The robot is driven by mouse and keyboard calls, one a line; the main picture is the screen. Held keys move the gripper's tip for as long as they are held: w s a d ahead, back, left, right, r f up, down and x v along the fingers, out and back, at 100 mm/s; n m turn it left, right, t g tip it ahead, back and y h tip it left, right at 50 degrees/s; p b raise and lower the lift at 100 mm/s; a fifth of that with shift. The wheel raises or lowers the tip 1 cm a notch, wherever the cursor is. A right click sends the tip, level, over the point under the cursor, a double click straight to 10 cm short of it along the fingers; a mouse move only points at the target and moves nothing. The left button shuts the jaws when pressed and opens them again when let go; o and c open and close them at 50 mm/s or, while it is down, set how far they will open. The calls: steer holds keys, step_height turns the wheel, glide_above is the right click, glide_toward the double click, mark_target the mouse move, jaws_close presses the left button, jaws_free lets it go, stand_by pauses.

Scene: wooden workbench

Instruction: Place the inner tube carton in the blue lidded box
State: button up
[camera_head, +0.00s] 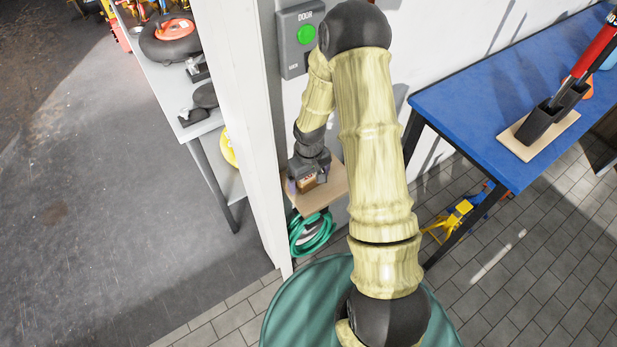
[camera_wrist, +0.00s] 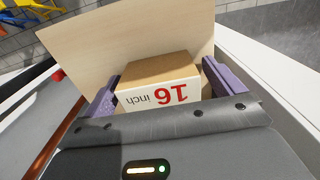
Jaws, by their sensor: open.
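In the head view the carton (camera_head: 307,184) is small and partly covered by my gripper (camera_head: 309,179). My gripper is open, with one purple finger on each side of the carton; whether they touch it is unclear. I cannot make out a blue lidded box in either view.
A white wall edge (camera_head: 240,120) stands left of my arm. A door button panel (camera_head: 301,38) is above the board. A green hose (camera_head: 312,236) hangs below it. A blue-topped bench (camera_head: 470,105) with a black holder (camera_head: 541,122) stands at the right.

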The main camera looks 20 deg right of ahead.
steer(key=c, duration=1.2)
step_height(320, 180, up, 10)
steer(key=shift+r, duration=0.1)
steer(key=shift+c, duration=0.2)
